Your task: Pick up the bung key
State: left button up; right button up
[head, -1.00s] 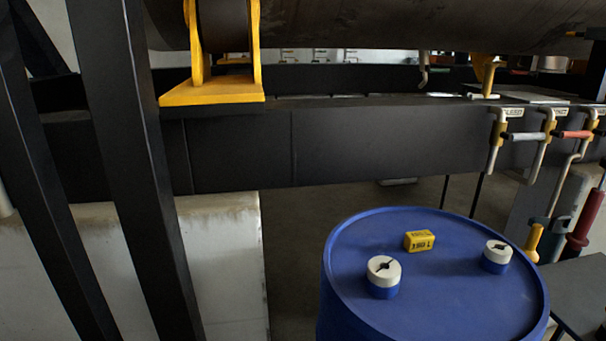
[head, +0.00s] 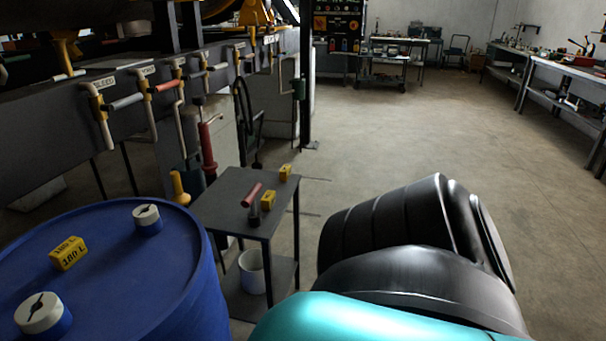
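A small tool with a red handle (head: 252,194) and a dark grey lower part lies on the dark side table (head: 226,193), right of the blue drum. It looks like the bung key, but it is too small to be sure. The blue drum (head: 150,270) stands at the lower left. Two white-topped bungs with dark slots sit on its lid, one near (head: 43,315) and one farther back (head: 146,218). A black and teal part of my own arm fills the lower right. Neither gripper is in view.
Yellow blocks stand on the side table, one beside the tool (head: 267,201) and one at the back (head: 285,171). Another yellow block (head: 68,253) is on the drum lid. A white bucket (head: 255,271) is on the lower shelf. Cranks line the left beam. The floor at right is open.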

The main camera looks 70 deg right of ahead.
aim_at(249, 199)
jog(key=z, duration=1.85)
jog(key=j+u, duration=0.1)
jog(key=u, duration=0.25)
jog(key=j+u, duration=0.1)
jog(key=u, duration=0.25)
jog(key=j+u, duration=0.1)
jog(key=u, duration=0.25)
jog(key=z, duration=1.25)
jog(key=l+u, duration=0.1)
jog(key=u, duration=0.2)
jog(key=i+l+u, duration=0.15)
jog(key=u, duration=0.15)
jog(key=i+l+u, duration=0.2)
jog(key=l, duration=0.2)
jog(key=l+u, duration=0.2)
jog(key=l, duration=0.25)
jog(key=i, duration=0.05)
